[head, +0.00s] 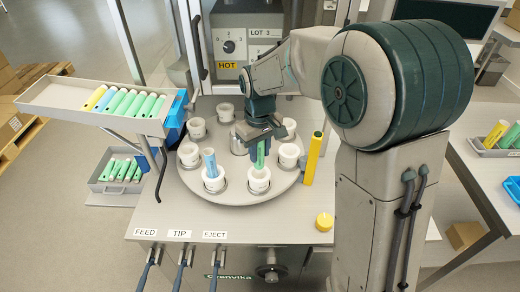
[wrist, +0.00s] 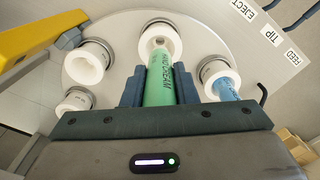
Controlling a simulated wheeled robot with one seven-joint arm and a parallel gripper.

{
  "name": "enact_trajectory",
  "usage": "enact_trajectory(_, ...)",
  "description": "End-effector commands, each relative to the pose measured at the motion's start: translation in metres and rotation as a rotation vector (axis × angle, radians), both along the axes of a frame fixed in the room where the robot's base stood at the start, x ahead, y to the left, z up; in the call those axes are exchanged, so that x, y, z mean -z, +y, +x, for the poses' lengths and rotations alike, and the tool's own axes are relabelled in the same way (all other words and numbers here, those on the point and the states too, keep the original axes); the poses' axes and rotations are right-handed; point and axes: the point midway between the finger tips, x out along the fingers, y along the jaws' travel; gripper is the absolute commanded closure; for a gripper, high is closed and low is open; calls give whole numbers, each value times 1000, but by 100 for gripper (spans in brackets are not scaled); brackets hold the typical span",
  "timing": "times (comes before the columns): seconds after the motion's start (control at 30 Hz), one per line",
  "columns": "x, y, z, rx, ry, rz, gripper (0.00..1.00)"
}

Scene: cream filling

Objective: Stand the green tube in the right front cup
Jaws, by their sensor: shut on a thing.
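My gripper (head: 262,136) is shut on the green tube (head: 260,155), which hangs upright below the fingers at the front right of the turntable. In the wrist view the green tube (wrist: 160,88) lies between both fingers, with print along its side. The right front cup (head: 259,183) is white and directly under the tube. In the wrist view the tube's far end overlaps the mouth of this cup (wrist: 152,36). I cannot tell how far the end is inside it. A blue tube (head: 209,160) stands, slightly tilted, in the left front cup (head: 213,183).
The round turntable (head: 234,198) carries several other white cups, such as one at the right (head: 289,155). A yellow post (head: 314,158) stands close to its right edge. A sloped tray (head: 60,102) with green and yellow tubes is at left. A yellow knob (head: 324,222) sits front right.

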Motion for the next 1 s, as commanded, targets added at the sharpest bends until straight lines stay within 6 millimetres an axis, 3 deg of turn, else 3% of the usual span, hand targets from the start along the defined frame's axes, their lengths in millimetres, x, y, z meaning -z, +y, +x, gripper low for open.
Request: enact_trajectory(1.0, 30, 0, 0, 0, 1, -1, 95)
